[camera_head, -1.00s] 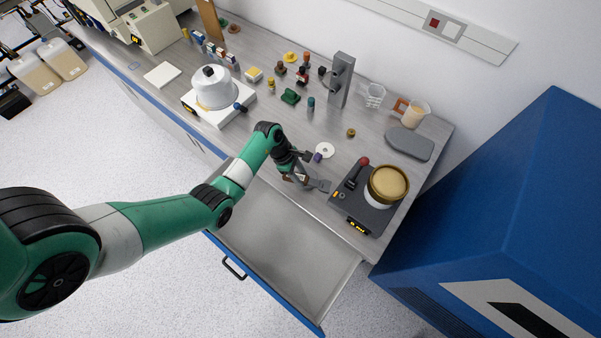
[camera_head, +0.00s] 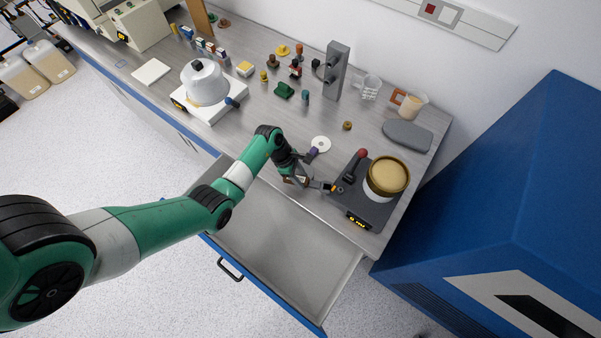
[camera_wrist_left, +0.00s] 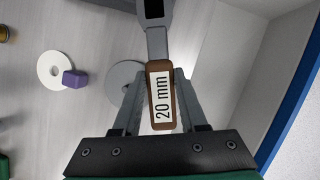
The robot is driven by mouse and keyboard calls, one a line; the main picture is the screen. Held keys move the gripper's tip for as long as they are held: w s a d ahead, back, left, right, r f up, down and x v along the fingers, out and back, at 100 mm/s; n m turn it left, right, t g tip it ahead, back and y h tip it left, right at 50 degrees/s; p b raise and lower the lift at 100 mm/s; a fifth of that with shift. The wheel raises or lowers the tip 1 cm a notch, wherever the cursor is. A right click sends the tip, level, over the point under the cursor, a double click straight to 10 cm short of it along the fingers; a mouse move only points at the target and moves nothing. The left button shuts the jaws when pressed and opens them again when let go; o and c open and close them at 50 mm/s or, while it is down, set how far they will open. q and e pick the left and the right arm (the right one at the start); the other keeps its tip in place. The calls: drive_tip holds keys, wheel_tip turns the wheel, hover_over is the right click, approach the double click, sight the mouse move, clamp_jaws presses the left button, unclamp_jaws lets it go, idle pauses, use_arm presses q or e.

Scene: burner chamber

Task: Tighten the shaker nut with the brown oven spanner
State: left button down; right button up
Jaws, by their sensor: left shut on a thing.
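My left gripper (camera_head: 300,178) is over the front edge of the bench, just left of the shaker, above the open drawer. In the left wrist view its two fingers (camera_wrist_left: 160,105) are shut on the spanner's brown handle (camera_wrist_left: 160,95), which carries a "20 mm" label. The spanner's grey shaft (camera_wrist_left: 157,43) points away from the gripper to a dark end at the top edge. The dark grey shaker (camera_head: 373,213) carries a round gold-rimmed pan (camera_head: 387,176) and a red-knobbed lever (camera_head: 361,154). I cannot make out the nut clearly. My right gripper is not in view.
The open drawer (camera_head: 280,250) lies below the arm. A white ring (camera_head: 320,144) with a purple piece (camera_head: 313,152) lies behind the gripper. A blue cabinet (camera_head: 500,190) is on the right.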

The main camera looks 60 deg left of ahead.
sight(316, 184)
use_arm(q)
drive_tip(key=shift+w+d+r, duration=0.1)
drive_tip(key=shift+w, duration=0.05)
drive_tip(key=shift+w+d, duration=0.1)
idle(0.3)
drive_tip(key=shift+w+d, duration=0.45)
drive_tip(key=shift+w+d, duration=0.85)
drive_tip(key=shift+w, duration=0.05)
idle(0.9)
idle(0.5)
